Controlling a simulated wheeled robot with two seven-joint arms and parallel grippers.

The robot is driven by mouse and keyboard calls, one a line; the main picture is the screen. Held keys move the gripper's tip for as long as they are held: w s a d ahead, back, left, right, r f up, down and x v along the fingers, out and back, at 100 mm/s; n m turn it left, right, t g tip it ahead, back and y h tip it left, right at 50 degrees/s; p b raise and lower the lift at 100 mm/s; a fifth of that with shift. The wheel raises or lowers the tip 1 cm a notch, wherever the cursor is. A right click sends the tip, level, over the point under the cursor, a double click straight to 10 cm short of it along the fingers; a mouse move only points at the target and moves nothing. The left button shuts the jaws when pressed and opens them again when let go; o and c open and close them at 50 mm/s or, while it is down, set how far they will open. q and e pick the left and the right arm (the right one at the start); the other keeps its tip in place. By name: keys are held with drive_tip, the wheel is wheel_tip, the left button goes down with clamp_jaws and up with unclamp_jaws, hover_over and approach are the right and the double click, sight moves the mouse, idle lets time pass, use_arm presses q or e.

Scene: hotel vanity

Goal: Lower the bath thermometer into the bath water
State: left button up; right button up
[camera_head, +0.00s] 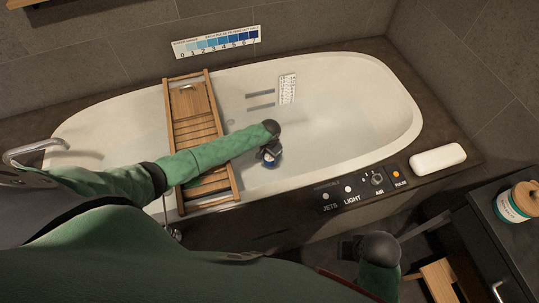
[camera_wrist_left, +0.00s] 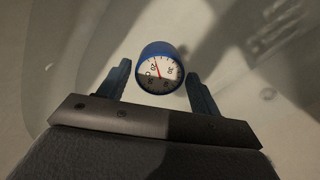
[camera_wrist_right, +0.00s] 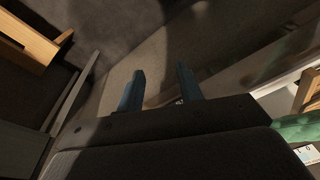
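The bath thermometer (camera_wrist_left: 160,69), blue with a round white dial and red needle, is between and beyond the left fingertips in the left wrist view, dial toward the camera. My left gripper (camera_wrist_left: 158,76) is open around it, with a narrow gap showing at the left finger. In the head view the thermometer (camera_head: 271,160) is just below my left gripper (camera_head: 269,149), over the tub's near-middle part. The bath water (camera_head: 320,135) is clear and pale; whether the thermometer touches it I cannot tell. My right gripper (camera_wrist_right: 160,92) is open and empty, outside the tub.
A wooden bath tray (camera_head: 180,195) spans the tub (camera_head: 400,90) left of the gripper, under my left forearm. A control panel (camera_head: 365,188) and white soap-like block (camera_head: 437,159) are on the near-right rim. A jar (camera_head: 515,202) stands on a dark cabinet at right.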

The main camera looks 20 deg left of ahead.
use_arm(q)
drive_tip(key=shift+o, duration=1)
drive_tip(key=shift+r, duration=0.15)
wheel_tip(320, 180, up, 7)
drive_tip(key=shift+f+b, duration=0.2)
drive_tip(key=shift+b, duration=0.2)
drive_tip(key=shift+r, duration=0.45)
use_arm(e)
drive_tip(key=r, duration=0.2)
drive_tip(key=shift+s+r, duration=0.35)
drive_tip(key=shift+r, duration=0.05)
drive_tip(key=shift+w, duration=0.2)
